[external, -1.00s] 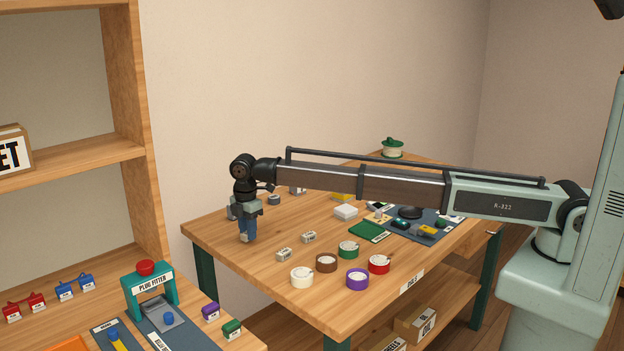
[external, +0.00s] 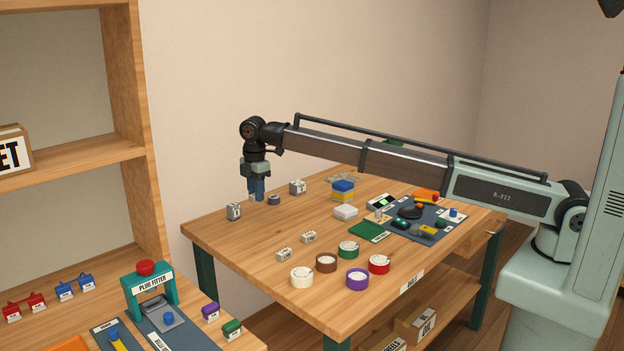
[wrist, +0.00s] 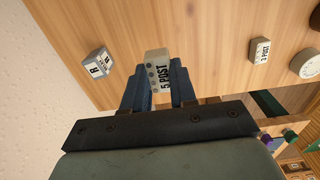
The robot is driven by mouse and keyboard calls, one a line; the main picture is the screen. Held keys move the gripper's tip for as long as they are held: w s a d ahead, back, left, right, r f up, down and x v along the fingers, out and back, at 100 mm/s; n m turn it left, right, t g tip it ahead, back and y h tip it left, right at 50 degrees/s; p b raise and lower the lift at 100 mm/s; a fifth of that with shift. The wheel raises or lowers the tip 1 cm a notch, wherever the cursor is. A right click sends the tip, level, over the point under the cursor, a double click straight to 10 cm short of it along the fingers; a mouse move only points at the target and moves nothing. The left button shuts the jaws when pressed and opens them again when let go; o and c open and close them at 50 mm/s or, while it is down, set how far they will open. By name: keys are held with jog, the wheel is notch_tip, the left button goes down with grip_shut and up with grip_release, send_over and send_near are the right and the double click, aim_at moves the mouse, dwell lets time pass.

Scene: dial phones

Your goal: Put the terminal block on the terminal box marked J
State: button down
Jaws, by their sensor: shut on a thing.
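My gripper (wrist: 159,82) is shut on a pale grey terminal block (wrist: 157,66) labelled "5 POST". In the external view my gripper (external: 257,190) is above the table's far left part, with the block mostly hidden at its tips. A grey terminal box (external: 234,211) stands at the table's left edge, left of my gripper. Another grey terminal box (external: 297,187) stands to the right, farther back. Their letters are too small to read in the external view. The wrist view shows one box (wrist: 96,63) with a letter like R or A, left of the held block.
Two loose terminal blocks lie on the table (external: 284,254) (external: 308,237); one reads "3 POST" in the wrist view (wrist: 261,50). Several coloured round reels (external: 348,249) lie nearer the front.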

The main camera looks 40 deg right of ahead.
aim_at(297, 183)
jog(key=shift+w+d+r, duration=0.7)
jog(key=shift+w+d, duration=1.25)
jog(key=shift+d, duration=2.85)
jog(key=shift+w+d+r, duration=0.65)
jog(key=shift+w+d, duration=1.3)
jog(key=shift+d, duration=2.85)
jog(key=shift+w+d+r, duration=0.7)
jog(key=shift+w+d, duration=1.25)
jog(key=shift+d, duration=2.85)
jog(key=shift+f, duration=4.8)
jog(key=shift+f, duration=0.2)
jog(key=c, duration=0.9)
grip_release()
jog(key=shift+r, duration=0.1)
notch_tip(297, 183, up, 12)
jog(key=shift+r, duration=0.1)
